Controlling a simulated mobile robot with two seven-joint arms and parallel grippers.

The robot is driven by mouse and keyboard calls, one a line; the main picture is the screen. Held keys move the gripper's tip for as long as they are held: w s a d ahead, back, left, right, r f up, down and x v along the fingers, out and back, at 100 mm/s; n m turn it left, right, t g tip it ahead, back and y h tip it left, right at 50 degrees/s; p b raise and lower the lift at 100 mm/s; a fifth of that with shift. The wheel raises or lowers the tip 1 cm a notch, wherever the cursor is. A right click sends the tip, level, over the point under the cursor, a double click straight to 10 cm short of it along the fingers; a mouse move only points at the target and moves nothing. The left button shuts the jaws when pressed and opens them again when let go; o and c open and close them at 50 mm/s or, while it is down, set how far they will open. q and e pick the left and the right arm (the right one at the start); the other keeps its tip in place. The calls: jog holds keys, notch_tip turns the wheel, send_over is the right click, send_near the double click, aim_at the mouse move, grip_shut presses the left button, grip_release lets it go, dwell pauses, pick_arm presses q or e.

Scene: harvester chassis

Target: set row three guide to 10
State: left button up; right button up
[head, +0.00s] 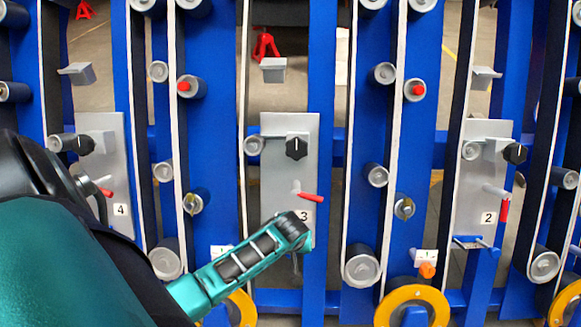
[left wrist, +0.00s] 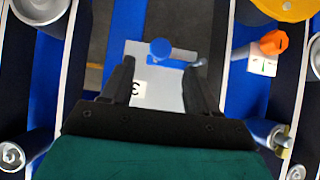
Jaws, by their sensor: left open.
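The row three plate (head: 275,185) is a grey panel in the middle of the head view. It carries a black knob (head: 296,147) with a white mark pointing up, a red-handled lever (head: 311,197) pointing right and slightly down, and a "3" label (head: 304,216). My left gripper (head: 294,232) is in front of the plate's lower end and hides part of it. In the left wrist view my left gripper (left wrist: 160,66) is open, its fingers on either side of the plate's lower end. A blue round part (left wrist: 160,48) shows between the fingers; I cannot tell whether they touch it.
Plate 4 (head: 97,165) stands at left and plate 2 (head: 478,185) at right, with similar knobs and levers. Blue uprights, white belts and rollers (head: 361,265) flank the plate. A yellow wheel (head: 411,304) and an orange knob (head: 427,270) sit low at right.

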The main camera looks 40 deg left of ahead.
pick_arm(q)
jog(key=p+v, duration=0.2)
jog(key=v, duration=0.4)
jog(key=shift+r, duration=0.1)
